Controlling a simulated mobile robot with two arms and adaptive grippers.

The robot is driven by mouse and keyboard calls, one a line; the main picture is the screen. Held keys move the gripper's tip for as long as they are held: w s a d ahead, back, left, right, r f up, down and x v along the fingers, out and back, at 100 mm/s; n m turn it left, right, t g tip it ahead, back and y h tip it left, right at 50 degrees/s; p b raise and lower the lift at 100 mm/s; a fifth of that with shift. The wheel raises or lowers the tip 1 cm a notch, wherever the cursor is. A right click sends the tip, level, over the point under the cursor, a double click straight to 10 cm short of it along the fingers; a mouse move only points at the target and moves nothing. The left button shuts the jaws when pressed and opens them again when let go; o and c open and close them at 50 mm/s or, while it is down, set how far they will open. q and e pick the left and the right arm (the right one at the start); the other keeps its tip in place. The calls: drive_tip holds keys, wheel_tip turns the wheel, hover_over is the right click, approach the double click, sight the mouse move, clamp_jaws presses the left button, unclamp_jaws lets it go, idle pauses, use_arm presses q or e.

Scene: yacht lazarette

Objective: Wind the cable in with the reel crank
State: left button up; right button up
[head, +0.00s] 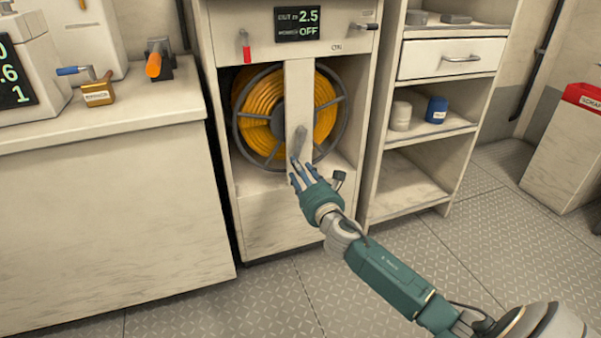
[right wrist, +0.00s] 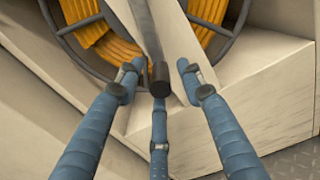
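The reel of yellow-orange cable (head: 262,108) sits in an open bay of a white cabinet, behind a pale upright post (head: 298,85). The grey crank (head: 300,138) is at the front of the post. In the right wrist view the crank's dark handle end (right wrist: 160,78) lies between the blue fingers. My right gripper (head: 302,176) is just below the crank in the head view. Its fingers (right wrist: 158,85) are spread, with visible gaps at both sides of the handle; whether the middle finger touches it I cannot tell. My left gripper is not in view.
A display (head: 298,24) above the reel reads 2.5 and OFF. A counter (head: 100,130) stands left, an open shelf unit (head: 405,190) right. The floor in front is clear.

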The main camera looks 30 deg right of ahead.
clamp_jaws()
drive_tip(key=shift+a+r, duration=0.1)
drive_tip(key=shift+a, duration=0.05)
